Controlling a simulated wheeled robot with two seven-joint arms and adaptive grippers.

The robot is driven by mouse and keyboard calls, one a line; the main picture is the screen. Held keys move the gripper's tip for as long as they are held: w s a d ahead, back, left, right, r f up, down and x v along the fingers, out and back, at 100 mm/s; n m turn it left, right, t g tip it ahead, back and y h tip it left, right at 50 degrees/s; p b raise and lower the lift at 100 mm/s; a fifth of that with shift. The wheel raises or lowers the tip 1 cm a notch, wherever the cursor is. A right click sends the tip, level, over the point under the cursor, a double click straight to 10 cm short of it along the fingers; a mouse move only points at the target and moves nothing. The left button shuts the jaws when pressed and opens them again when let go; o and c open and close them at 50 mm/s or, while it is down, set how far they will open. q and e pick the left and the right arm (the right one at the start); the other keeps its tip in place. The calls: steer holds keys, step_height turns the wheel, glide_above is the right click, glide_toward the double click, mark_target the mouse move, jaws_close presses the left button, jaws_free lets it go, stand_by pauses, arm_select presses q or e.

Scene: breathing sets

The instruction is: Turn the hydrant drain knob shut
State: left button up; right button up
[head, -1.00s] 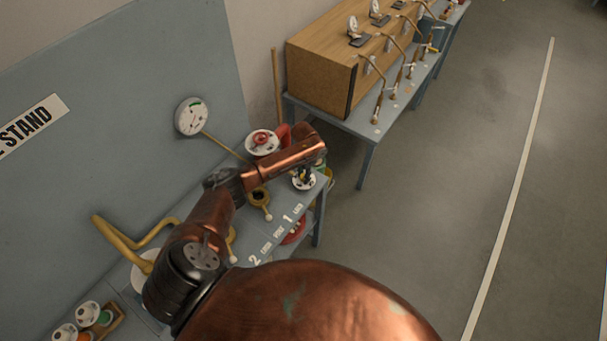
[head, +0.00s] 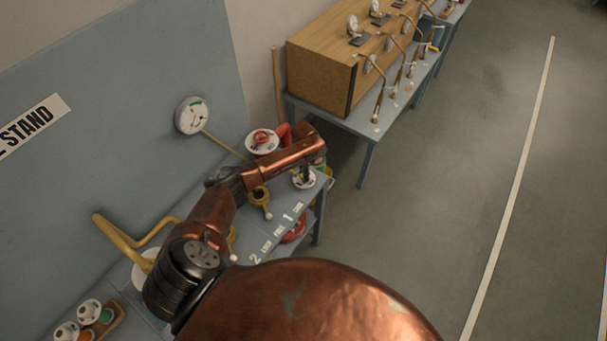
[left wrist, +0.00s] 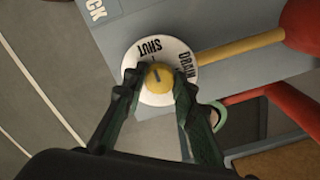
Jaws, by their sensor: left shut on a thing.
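The drain knob (left wrist: 158,77) is a small yellow knob on a round white dial plate (left wrist: 160,98) lettered SHUT and DRAIN. In the left wrist view, the knob's dark pointer line aims toward the SHUT lettering. My left gripper (left wrist: 157,86) is shut on the knob, one dark finger on each side. In the head view the white dial plate (head: 297,184) shows at the bench's right end, with my left gripper (head: 307,173) above it; my arm hides the knob there. My right gripper is in neither view.
A red valve wheel on a white plate (head: 262,141) and a yellow fitting (head: 259,196) stand close to my left forearm. A gauge (head: 191,116) is on the wall panel. A second bench (head: 366,139) carries a wooden case (head: 322,72). The floor to the right is clear.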

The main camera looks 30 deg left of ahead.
arm_select(q)
steer(key=o, duration=1.2)
steer(key=shift+c, duration=0.2)
steer(key=shift+r, duration=0.1)
step_height(320, 180, up, 12)
